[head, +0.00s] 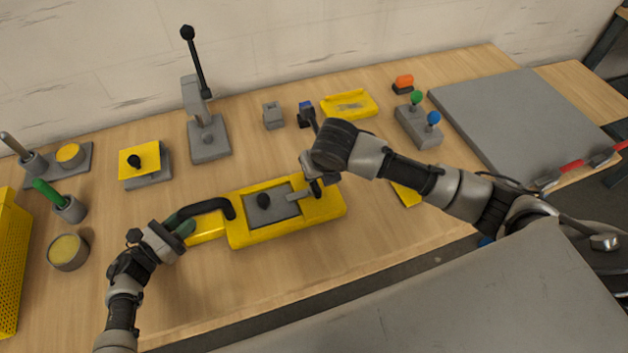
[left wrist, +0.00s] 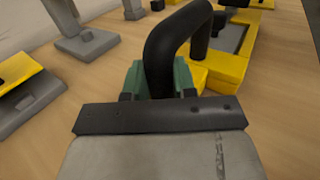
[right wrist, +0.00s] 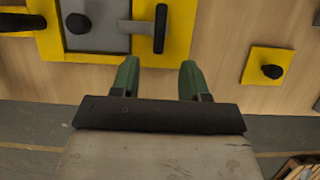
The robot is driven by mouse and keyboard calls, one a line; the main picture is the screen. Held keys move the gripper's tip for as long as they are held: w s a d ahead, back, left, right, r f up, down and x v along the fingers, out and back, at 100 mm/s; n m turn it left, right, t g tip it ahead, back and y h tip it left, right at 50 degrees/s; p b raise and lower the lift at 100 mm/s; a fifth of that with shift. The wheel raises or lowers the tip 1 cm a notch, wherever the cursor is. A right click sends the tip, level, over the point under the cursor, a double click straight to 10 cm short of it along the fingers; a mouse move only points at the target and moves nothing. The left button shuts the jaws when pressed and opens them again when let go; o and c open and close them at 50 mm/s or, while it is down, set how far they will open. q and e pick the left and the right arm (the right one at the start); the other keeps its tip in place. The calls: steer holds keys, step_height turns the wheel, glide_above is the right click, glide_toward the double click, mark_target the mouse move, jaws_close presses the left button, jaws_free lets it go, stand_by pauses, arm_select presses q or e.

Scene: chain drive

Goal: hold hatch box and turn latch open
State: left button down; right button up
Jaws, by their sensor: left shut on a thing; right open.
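The yellow hatch box (head: 240,232) lies on the workbench, with a grey hatch plate (head: 262,218) and a black knob (head: 263,201). My left gripper (head: 183,226) is shut on the box's curved black handle (head: 212,205); the handle also shows between the green fingers in the left wrist view (left wrist: 170,50). The latch (head: 296,196) is a grey bar reaching over the hatch plate, with a black grip at its right end (right wrist: 160,28). My right gripper (right wrist: 160,78) is open and empty, close to this grip, which is beyond the fingertips. In the head view my right wrist partly hides the latch end.
A tall lever (head: 208,138) stands behind the box. A yellow plate with a black knob (head: 140,161) is at left, near a round grey cup (head: 68,252). A second yellow plate (right wrist: 268,66) lies right of the box. The bench is clear in front of the box.

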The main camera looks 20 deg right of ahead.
steer(key=x, duration=1.1)
steer(key=shift+f, duration=0.15)
jaws_close()
